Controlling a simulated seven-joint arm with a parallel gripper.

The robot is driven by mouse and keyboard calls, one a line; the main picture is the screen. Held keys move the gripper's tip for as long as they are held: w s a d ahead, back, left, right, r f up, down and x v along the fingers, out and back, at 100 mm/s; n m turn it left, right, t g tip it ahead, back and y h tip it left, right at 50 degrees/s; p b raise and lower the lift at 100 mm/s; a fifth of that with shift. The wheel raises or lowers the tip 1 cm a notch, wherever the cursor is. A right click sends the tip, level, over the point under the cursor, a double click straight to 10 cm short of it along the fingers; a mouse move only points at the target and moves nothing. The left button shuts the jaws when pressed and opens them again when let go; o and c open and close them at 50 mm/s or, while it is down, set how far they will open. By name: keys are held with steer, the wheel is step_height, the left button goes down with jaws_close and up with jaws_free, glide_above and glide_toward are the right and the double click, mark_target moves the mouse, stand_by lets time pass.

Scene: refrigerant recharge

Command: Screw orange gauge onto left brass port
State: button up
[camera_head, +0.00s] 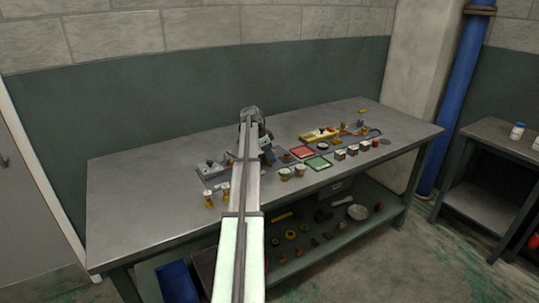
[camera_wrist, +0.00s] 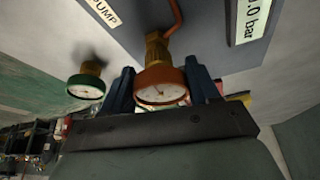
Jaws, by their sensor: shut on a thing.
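The orange gauge (camera_wrist: 162,87), with a round white dial, sits between the two blue fingers of my gripper (camera_wrist: 160,84) in the wrist view. My gripper is shut on it. A brass fitting (camera_wrist: 156,48) stands directly above the gauge, where an orange-red pipe meets it. The gauge and brass look in line, but I cannot tell whether they are threaded together. A green gauge (camera_wrist: 87,86) hangs under another brass piece (camera_wrist: 92,67) to the left, outside the fingers. In the head view my arm largely hides the gripper and the orange gauge.
A grey panel carries a "PUMP" label (camera_wrist: 104,12) and a "0.0 bar" display (camera_wrist: 250,20). The bench's left end is clear.

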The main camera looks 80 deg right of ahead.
steer(key=shift+f+m, duration=0.15)
steer(key=shift+m, duration=0.45)
steer(key=shift+m+y, duration=0.7)
steer(key=shift+m, duration=0.5)
steer(key=o, duration=1.3)
steer(key=shift+g, duration=0.3)
